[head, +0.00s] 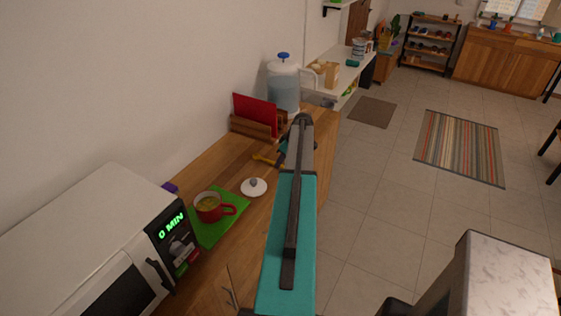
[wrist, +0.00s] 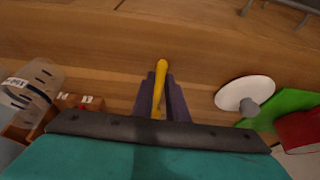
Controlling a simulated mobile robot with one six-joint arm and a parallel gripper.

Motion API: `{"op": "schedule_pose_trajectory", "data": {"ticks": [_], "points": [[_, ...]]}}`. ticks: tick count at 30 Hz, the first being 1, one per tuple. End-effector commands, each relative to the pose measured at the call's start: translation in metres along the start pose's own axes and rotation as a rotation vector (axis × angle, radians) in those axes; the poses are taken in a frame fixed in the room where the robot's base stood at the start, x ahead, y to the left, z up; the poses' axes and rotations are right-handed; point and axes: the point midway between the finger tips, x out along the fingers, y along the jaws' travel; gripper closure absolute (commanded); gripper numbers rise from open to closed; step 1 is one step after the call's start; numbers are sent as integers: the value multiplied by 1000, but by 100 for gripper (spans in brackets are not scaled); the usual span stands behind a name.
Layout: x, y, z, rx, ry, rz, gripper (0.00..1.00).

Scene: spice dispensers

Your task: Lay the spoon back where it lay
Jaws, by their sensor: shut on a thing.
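The spoon is yellow; its end (wrist: 160,67) sticks out between the dark fingers of my gripper (wrist: 158,92) in the wrist view. My gripper is shut on it, above or at the wooden counter; I cannot tell whether the spoon touches the wood. In the head view the spoon (head: 265,160) shows as a short yellow piece over the counter, left of my arm. My gripper (head: 284,154) is mostly hidden there behind my teal arm. The rest of the spoon is hidden between the fingers and behind the wrist.
A white lid (head: 254,187) with a grey knob lies on the counter (head: 222,171). A wooden rack with a red board (head: 255,113) and a water jug (head: 284,88) stand farther back.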

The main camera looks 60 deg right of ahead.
Motion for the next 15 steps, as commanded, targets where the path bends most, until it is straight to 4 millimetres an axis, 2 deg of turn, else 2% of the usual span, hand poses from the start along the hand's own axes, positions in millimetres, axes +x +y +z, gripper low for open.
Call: {"op": "schedule_pose_trajectory", "data": {"ticks": [3, 4, 7, 15], "points": [[2, 0, 1, 0, 0, 0, 100], [2, 0, 1, 0, 0, 0, 84], [1, 0, 1, 0, 0, 0, 68], [1, 0, 1, 0, 0, 0, 68]]}}
